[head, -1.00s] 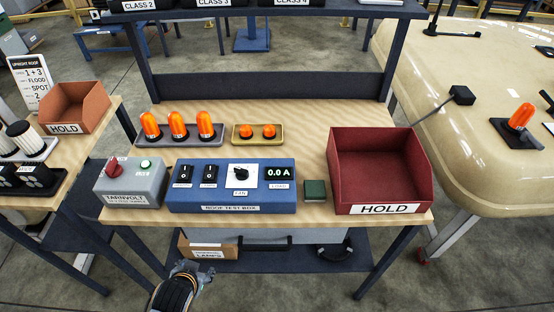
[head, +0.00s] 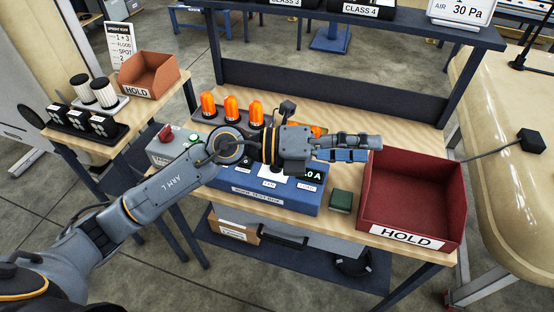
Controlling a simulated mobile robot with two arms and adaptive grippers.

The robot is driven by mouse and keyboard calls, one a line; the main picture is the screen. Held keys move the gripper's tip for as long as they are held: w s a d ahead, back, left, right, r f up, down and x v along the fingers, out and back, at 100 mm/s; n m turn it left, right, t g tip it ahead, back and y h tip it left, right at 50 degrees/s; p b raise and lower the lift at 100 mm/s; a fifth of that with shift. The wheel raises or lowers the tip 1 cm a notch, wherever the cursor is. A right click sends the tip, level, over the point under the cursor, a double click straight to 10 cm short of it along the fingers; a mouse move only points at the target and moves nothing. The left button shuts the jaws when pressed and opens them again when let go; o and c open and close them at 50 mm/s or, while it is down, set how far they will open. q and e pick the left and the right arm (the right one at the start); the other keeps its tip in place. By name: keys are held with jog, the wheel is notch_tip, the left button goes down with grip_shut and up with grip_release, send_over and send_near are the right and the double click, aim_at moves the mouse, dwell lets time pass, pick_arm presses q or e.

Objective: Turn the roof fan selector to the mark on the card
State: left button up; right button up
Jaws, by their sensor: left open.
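The blue roof test box (head: 262,195) sits on the wooden bench, with its name label on the front. My left arm reaches across it from the left, and the left gripper (head: 352,147) hovers above the box's right end, pointing right, open and empty. The arm hides the fan selector's knob; the lower part of its white plate (head: 272,180) and the fan label show. A white card (head: 120,42) stands at the left with lines reading 1+3, flood, spot and 2. My right gripper is not in view.
A red HOLD bin (head: 404,235) stands right of the box, close to the gripper, with a small green block (head: 341,201) between. A grey box with a red knob (head: 167,133) is at the left. Orange beacons (head: 231,108) stand behind. An orange bin (head: 150,75) sits on the side table.

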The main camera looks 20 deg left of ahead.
pick_arm(q)
jog(key=w+a+f+m+y, duration=0.3)
jog(key=w+a+f+y, duration=0.2)
jog(key=a+f+y, duration=0.55)
jog(key=w+a+n+y, duration=0.1)
jog(key=w+a+y, duration=0.3)
jog(key=a, duration=0.7)
jog(key=shift+y, duration=0.65)
jog(key=p+x, duration=0.1)
jog(key=x, duration=0.3)
jog(key=p+x, duration=0.1)
jog(key=x, duration=0.3)
jog(key=p+x, duration=0.2)
jog(key=x, duration=0.2)
jog(key=shift+s+d+f, duration=0.1)
jog(key=shift+s+d, duration=0.3)
jog(key=shift+w+f, duration=0.15)
jog(key=shift+f, duration=0.35)
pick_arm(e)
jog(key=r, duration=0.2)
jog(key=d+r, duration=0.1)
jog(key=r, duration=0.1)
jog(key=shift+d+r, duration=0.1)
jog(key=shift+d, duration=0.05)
